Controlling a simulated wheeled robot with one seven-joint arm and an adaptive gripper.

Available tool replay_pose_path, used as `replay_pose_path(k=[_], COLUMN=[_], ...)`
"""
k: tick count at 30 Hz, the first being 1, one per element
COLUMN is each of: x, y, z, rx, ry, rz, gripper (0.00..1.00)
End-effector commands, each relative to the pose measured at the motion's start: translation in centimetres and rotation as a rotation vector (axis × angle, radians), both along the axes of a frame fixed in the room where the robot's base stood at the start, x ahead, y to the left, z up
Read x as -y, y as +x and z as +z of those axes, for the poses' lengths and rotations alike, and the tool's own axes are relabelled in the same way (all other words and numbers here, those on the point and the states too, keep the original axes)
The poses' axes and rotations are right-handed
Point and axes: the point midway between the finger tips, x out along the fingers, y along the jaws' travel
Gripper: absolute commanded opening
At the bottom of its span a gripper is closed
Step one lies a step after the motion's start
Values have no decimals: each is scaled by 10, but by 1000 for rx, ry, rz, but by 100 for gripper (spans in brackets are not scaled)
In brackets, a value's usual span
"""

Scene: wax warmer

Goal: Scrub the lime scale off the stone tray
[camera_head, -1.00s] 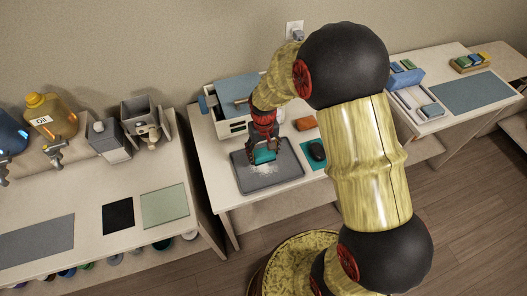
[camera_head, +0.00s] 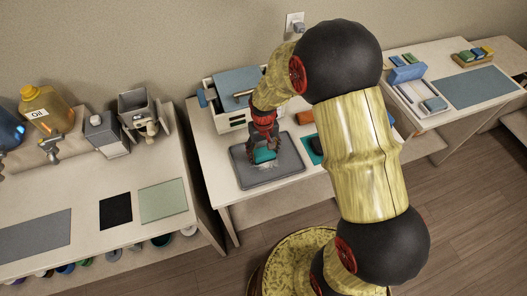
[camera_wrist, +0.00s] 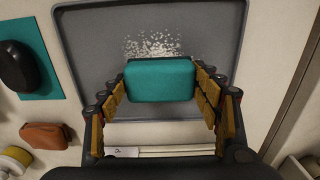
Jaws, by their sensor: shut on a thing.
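The stone tray (camera_head: 287,172) is a dark grey rimmed slab on the middle table. It also fills the upper part of the wrist view (camera_wrist: 85,55). Pale speckled lime scale (camera_wrist: 153,44) lies on its surface, just beyond the block in the wrist view. My gripper (camera_head: 263,150) is shut on a teal block (camera_wrist: 160,80), with fingers on both sides of it. The block is over the tray, beside the speckled patch and partly overlapping it in view. I cannot tell whether its underside touches the tray.
A white machine with a blue-grey lid (camera_head: 237,82) stands behind the tray. A black mouse-like object on a teal mat (camera_wrist: 39,68) and a brown-orange pouch (camera_wrist: 45,135) lie beside the tray. The left table holds an oil bottle (camera_head: 42,108) and dispensers.

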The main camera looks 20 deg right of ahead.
Motion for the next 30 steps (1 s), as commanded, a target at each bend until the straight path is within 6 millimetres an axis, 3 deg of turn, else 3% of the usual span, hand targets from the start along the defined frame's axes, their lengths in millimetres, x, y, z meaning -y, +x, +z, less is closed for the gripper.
replay_pose_path(k=[15,30], x=[0,-16], y=[-1,-41], z=[0,1], rx=[0,0], ry=[0,0], rz=[0,1], gripper=[43,43])
